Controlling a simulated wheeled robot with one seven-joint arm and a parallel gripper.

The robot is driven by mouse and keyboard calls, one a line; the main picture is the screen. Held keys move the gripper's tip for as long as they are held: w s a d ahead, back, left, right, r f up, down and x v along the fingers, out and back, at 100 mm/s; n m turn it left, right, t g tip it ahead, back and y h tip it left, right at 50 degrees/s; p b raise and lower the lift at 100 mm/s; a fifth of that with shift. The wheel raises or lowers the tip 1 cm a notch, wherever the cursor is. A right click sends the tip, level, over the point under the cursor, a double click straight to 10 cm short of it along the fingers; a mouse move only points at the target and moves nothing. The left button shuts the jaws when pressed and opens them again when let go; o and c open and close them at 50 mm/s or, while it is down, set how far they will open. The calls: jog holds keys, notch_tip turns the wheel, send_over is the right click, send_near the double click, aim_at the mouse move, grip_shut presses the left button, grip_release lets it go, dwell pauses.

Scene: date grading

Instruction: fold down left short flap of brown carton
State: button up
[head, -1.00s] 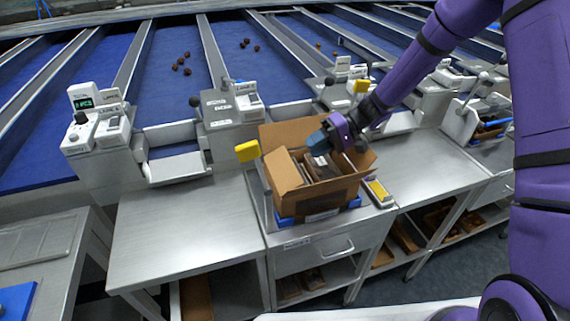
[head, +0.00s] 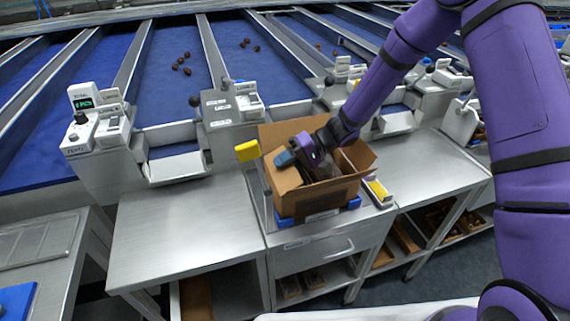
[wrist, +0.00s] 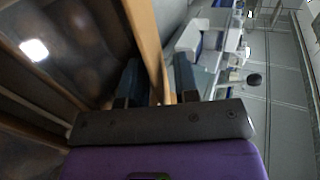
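The brown carton (head: 320,198) stands open on the bench, its back long flap (head: 290,131) raised. Its left short flap (head: 279,178) stands up, partly hidden by my gripper (head: 284,160). In the wrist view, my gripper (wrist: 158,80) has its two dark fingers apart, with a cardboard edge (wrist: 148,40) running between them. A gap shows beside the cardboard, so the fingers do not look closed on it. The right short flap (head: 360,154) also stands up. My wrist covers part of the carton's inside.
A yellow paddle (head: 247,151) stands just left of the carton. A small tray with a yellow item (head: 378,190) lies to its right. The steel bench (head: 185,220) at left is clear. Blue lanes with several dates (head: 183,66) lie behind.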

grip_shut()
jog(key=shift+f, duration=0.1)
jog(key=shift+d+f+y, duration=0.1)
jog(key=shift+f+y, duration=0.1)
jog(key=shift+y, duration=0.4)
grip_release()
jog(key=shift+r, duration=0.1)
